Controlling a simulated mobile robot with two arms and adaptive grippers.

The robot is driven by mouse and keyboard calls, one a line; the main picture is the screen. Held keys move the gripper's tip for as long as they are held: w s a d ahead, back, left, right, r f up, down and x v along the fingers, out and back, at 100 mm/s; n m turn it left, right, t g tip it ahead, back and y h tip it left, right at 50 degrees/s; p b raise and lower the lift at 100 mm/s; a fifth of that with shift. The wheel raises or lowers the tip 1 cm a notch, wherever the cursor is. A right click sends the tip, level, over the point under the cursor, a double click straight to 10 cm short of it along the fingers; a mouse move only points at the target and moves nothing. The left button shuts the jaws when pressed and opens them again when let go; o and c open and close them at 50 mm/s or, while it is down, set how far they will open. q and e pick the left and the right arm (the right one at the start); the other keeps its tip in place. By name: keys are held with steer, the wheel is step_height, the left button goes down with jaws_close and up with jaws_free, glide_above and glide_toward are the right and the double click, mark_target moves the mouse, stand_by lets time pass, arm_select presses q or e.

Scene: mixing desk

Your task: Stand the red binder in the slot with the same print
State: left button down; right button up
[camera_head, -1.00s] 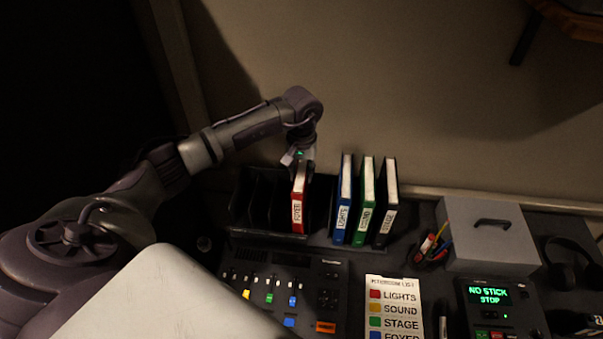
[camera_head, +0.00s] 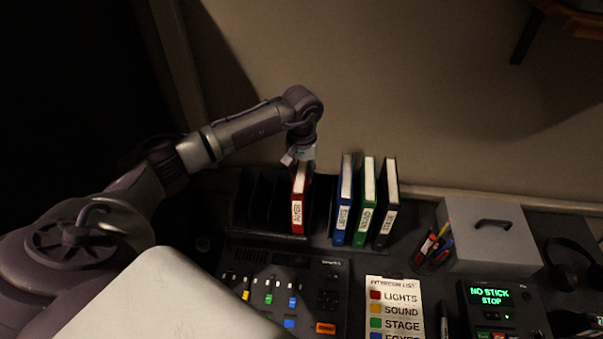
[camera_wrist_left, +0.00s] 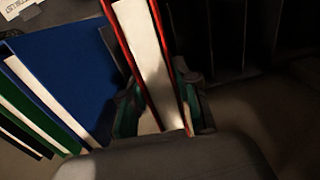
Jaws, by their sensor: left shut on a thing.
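My right gripper is not seen.
A blue binder (camera_head: 343,205), a green binder (camera_head: 365,205) and a black binder (camera_head: 387,205) stand to the right. A mixer (camera_head: 330,285), a card (camera_head: 393,300), a pen cup (camera_head: 430,255) and a grey box (camera_head: 490,235) are on the desk. The wall is close behind.

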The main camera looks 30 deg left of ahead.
arm_select(q)
steer(key=shift+f+b, duration=0.2)
steer(key=shift+b, duration=0.15)
stand_by(0.6)
steer(key=c, duration=0.8)
jaws_free()
steer(key=shift+o, duration=0.2)
step_height(320, 180, up, 12)
